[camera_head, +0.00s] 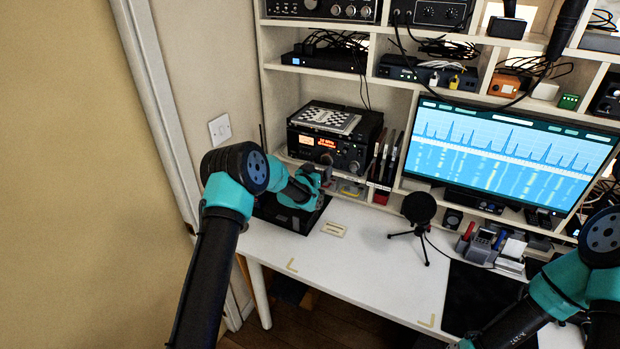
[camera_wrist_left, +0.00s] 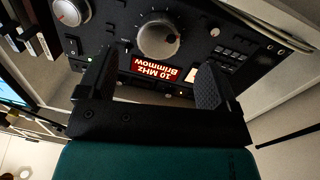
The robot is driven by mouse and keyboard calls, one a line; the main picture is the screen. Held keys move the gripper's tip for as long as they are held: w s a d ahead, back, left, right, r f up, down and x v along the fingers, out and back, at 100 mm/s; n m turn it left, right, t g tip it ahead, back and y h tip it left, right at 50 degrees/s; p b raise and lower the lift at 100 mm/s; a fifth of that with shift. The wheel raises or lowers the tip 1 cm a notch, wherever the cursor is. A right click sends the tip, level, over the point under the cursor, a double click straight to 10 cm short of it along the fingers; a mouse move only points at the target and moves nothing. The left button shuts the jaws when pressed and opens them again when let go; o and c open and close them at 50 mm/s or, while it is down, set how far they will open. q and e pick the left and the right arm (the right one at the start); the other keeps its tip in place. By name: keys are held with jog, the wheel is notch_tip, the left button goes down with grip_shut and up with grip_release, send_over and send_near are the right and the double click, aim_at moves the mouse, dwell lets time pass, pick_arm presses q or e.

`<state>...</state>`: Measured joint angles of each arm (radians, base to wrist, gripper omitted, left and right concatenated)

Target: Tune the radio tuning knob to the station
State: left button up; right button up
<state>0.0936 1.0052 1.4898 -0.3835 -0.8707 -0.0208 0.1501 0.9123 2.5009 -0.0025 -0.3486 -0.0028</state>
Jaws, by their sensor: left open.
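The black radio (camera_head: 362,155) sits in a shelf cubby, with a lit display and a round tuning knob (camera_head: 327,158) on its front. In the left wrist view the radio appears upside down. The large silver-rimmed knob (camera_wrist_left: 158,40) lies between and just beyond the fingertips, and the red display (camera_wrist_left: 157,69) reads "10 MHz Brinmow". My left gripper (camera_wrist_left: 163,62) is open in front of the radio, one finger on each side of the knob in the picture. Gaps show on both sides of the knob. My right gripper is out of view; only its arm shows.
A checkered pad (camera_head: 330,118) lies on top of the radio. A small black microphone on a tripod (camera_head: 418,208) stands on the white desk (camera_head: 360,270). A wide monitor (camera_head: 510,145) shows a spectrum. A second silver knob (camera_wrist_left: 70,11) is on the radio. The front middle of the desk is clear.

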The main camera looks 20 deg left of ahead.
pick_arm(q)
jog(key=v, duration=0.6)
dwell(5.2)
